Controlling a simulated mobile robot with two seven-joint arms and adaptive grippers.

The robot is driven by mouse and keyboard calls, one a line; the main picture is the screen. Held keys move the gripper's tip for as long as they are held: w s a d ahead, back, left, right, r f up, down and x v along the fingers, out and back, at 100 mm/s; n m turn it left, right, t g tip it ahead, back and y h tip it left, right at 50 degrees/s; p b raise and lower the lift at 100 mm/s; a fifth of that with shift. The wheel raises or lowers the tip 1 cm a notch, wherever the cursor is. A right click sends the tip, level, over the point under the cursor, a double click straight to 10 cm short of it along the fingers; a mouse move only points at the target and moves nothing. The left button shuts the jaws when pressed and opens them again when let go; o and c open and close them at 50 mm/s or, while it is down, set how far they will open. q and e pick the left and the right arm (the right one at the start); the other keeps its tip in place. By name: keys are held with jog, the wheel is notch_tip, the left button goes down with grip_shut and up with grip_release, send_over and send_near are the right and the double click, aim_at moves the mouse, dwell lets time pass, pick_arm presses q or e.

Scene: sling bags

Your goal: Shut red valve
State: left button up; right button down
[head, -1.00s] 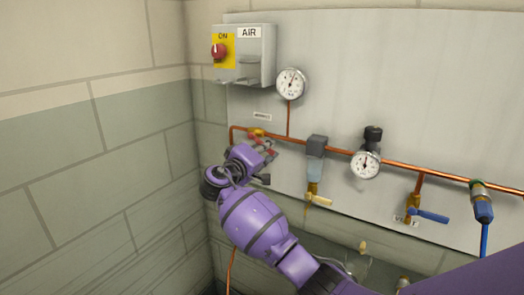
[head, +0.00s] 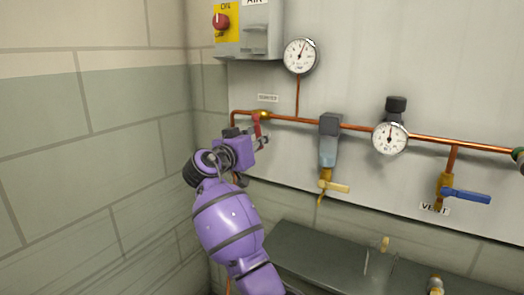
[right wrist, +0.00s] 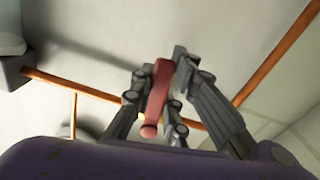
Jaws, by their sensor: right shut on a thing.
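The red valve is a brass body (head: 262,115) on the copper pipe with a red lever handle (head: 257,128). The handle points down from the pipe, roughly across it. My right gripper (head: 260,141) is at the lower part of this handle, coming from below. In the right wrist view the red handle (right wrist: 157,96) lies between the two fingers of my right gripper (right wrist: 162,88), which is shut on it. The fingers hide part of the handle in the head view. My left gripper is not in view.
The copper pipe (head: 350,127) runs right along the grey panel, past a filter unit (head: 329,143) with a yellow lever, a gauge (head: 389,138) and a blue lever (head: 466,196). A stone wall (head: 100,150) stands close on the left. A dark ledge (head: 310,255) is below.

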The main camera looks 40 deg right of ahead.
jog(key=shift+w+a+f+m+b, duration=0.1)
jog(key=shift+w+a+m+b, duration=0.1)
jog(key=shift+w+m+b, duration=0.55)
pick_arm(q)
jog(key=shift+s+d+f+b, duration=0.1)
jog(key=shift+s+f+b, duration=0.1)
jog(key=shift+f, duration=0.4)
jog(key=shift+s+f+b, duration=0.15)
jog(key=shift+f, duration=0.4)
pick_arm(e)
jog(key=shift+s+m, duration=0.2)
jog(key=shift+m, duration=0.05)
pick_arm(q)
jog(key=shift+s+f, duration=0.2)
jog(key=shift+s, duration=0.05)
pick_arm(e)
jog(key=c, duration=1.7)
grip_release()
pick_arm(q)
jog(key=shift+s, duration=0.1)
pick_arm(e)
jog(key=shift+a, duration=0.1)
jog(key=v, duration=1.2)
